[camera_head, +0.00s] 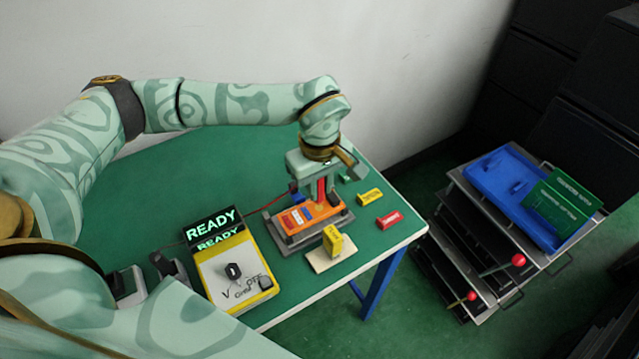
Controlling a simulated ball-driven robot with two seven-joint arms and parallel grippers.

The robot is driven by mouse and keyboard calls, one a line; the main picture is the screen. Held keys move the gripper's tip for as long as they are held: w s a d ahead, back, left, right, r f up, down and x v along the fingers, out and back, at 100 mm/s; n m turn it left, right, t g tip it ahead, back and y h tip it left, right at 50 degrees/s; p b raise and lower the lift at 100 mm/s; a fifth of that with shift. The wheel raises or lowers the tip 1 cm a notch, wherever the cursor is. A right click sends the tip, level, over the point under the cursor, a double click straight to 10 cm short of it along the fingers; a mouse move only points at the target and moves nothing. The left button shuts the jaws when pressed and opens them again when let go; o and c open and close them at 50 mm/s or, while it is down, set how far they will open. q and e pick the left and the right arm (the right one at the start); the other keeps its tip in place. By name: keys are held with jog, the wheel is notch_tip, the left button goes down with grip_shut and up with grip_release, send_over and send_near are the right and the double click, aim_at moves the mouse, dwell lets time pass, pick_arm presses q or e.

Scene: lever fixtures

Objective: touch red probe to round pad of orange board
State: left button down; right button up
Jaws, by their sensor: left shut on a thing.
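My left gripper (322,187) points down over the orange board (325,209), shut on the red probe (321,190). The probe is upright between the fingers. Its tip is at or just above the board; I cannot tell whether it touches. The board lies in a grey holder (290,246) on the green table and carries small red and white parts at its left end. The round pad cannot be made out; the gripper and probe cover part of the board. The yellow meter (212,287) to the left shows READY on its display (213,228).
A yellow block (333,241) stands on a cream plate (318,262) by the front edge. A yellow tag (370,197) and a red tag (389,219) lie right of the board. A blue tray (500,171) tops a cart beyond the table. The table's back left is clear.

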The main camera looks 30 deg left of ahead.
pick_arm(q)
jog(key=shift+f, duration=0.5)
dwell(0.4)
jog(key=shift+f, duration=0.1)
dwell(1.2)
notch_tip(320, 180, up, 7)
jog(key=p, duration=0.6)
